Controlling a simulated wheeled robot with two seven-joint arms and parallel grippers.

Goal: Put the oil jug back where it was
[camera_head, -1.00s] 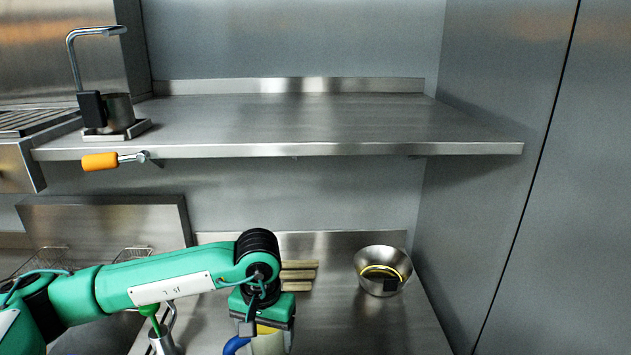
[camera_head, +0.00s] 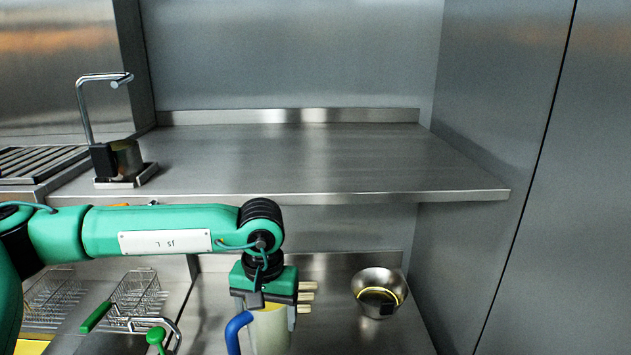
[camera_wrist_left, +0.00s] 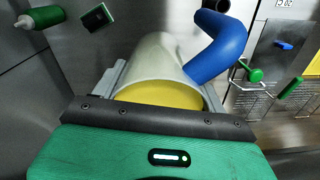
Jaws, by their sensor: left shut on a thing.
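The oil jug (camera_head: 271,333) is a pale cylinder with yellow oil and a blue handle (camera_head: 234,333). It is in my left gripper (camera_head: 268,296), at the bottom middle of the head view. In the left wrist view, the jug (camera_wrist_left: 152,60) sits between the two grey fingers of the left gripper (camera_wrist_left: 160,90), with its yellow oil at the near end and the blue handle on the right. The jug's lower part is cut off in the head view, so I cannot tell whether it touches the counter. My right gripper is not in view.
A metal bowl (camera_head: 397,279) with yellow liquid stands to the right on the lower counter. Wooden sticks (camera_head: 307,297) lie behind the gripper. Wire baskets (camera_head: 138,290) are at the left.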

